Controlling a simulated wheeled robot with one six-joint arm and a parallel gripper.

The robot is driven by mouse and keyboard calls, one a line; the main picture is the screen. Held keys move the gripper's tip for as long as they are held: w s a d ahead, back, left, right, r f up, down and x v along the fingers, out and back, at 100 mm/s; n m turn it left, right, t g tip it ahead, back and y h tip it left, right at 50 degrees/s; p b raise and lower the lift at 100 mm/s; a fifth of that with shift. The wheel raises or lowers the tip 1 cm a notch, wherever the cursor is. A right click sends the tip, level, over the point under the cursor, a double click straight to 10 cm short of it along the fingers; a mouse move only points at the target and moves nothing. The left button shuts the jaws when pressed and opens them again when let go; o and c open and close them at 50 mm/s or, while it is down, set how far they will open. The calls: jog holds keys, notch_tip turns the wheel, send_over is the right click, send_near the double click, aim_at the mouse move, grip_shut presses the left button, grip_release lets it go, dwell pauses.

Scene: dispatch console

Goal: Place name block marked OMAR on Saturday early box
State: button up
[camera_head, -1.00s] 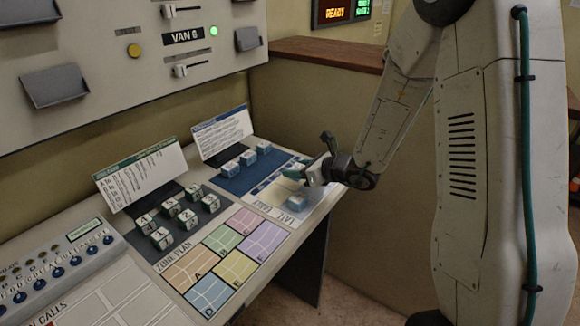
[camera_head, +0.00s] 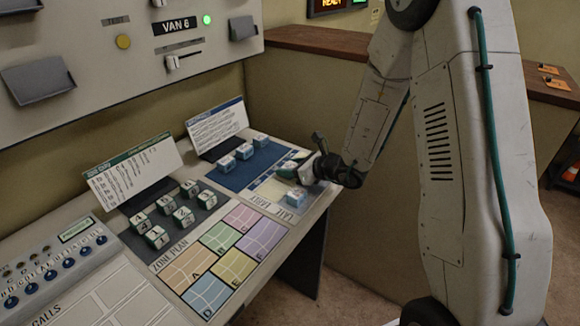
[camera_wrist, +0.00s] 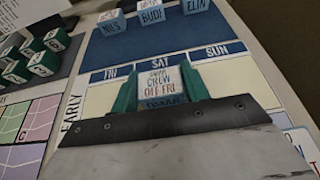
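My gripper (camera_wrist: 162,88) has its two teal fingers against both sides of a white-and-blue block (camera_wrist: 162,80) in the wrist view. Its top lettering includes "CREW OFF FRI"; lettering on its near side is partly hidden, so I cannot surely read the name. The block is at the SAT column of the EARLY row on the roster board (camera_wrist: 98,100). I cannot tell whether it touches the board. In the head view my gripper (camera_head: 290,168) is low over the board, and the held block is mostly hidden.
Another block (camera_head: 297,194) sits nearer on the board, by the LATE row. Several name blocks (camera_wrist: 152,15) stand on the blue strip behind. Dark-green blocks (camera_head: 183,217) stand left, beside the coloured zone plan (camera_head: 235,266). An upright card (camera_head: 217,124) stands behind the blue strip.

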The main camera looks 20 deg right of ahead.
jog(key=o, duration=0.3)
jog(key=shift+r, duration=0.25)
jog(key=v, duration=1.1)
jog(key=shift+s+d, duration=0.25)
jog(key=shift+s, duration=0.05)
jog(key=s+a+r+n+g+y, duration=0.2)
jog(key=s+a+r+n+g, duration=0.6)
jog(key=s+a+r+n, duration=0.6)
jog(key=s+d+n+h, duration=0.3)
jog(key=s+n, duration=0.2)
jog(key=s+d+r+n+g+h, duration=0.1)
jog(key=s+d+n+h, duration=0.2)
jog(key=s+d+n, duration=0.1)
jog(key=s+d+r+n+h, duration=0.1)
jog(key=s+d+n+h, duration=0.2)
jog(key=s+n, duration=0.2)
jog(key=shift+s+d+n+h, duration=0.35)
jog(key=shift+s+n+h, duration=0.05)
jog(key=shift+s, duration=0.25)
